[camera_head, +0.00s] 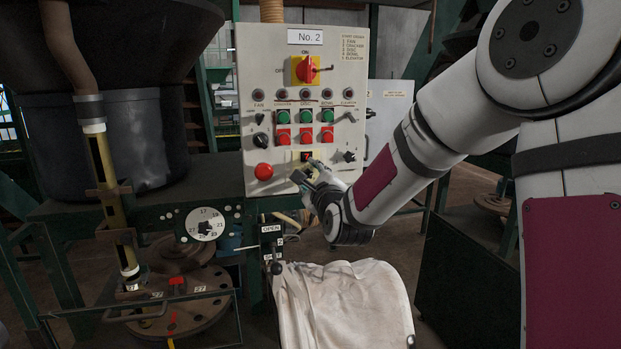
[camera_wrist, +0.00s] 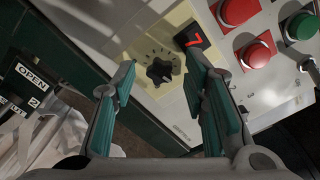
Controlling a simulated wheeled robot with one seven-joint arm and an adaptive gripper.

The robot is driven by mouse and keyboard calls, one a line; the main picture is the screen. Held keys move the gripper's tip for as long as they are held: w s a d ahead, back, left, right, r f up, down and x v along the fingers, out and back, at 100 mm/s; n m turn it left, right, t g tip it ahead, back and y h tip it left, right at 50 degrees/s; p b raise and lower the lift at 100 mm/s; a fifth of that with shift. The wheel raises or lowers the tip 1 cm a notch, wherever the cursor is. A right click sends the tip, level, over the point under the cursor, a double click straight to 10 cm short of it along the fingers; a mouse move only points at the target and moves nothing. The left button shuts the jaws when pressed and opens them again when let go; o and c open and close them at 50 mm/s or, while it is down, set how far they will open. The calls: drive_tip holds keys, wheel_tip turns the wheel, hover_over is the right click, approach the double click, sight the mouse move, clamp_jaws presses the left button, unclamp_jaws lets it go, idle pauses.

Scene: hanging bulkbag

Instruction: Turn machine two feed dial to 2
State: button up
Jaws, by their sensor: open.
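The grey-white control panel (camera_head: 285,80) labelled No. 2 stands upright in the middle of the head view. In the wrist view a black dial knob (camera_wrist: 159,72) sits on a cream plate with marks around it. A small black display (camera_wrist: 193,42) beside it shows a red digit that looks like 7; it also shows in the head view (camera_head: 307,156). My gripper (camera_head: 307,177) is at the panel's lower edge and mostly hides the dial there. In the wrist view its green-padded fingers (camera_wrist: 160,68) are apart, on either side of the knob; contact cannot be told.
A red mushroom button (camera_head: 263,172) sits left of my gripper, and red and green buttons (camera_head: 306,126) are above. An OPEN-labelled post (camera_head: 272,240) and a whitish bag (camera_head: 343,300) are below. A round numbered dial (camera_head: 205,224) is further left.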

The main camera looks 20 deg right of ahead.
clamp_jaws()
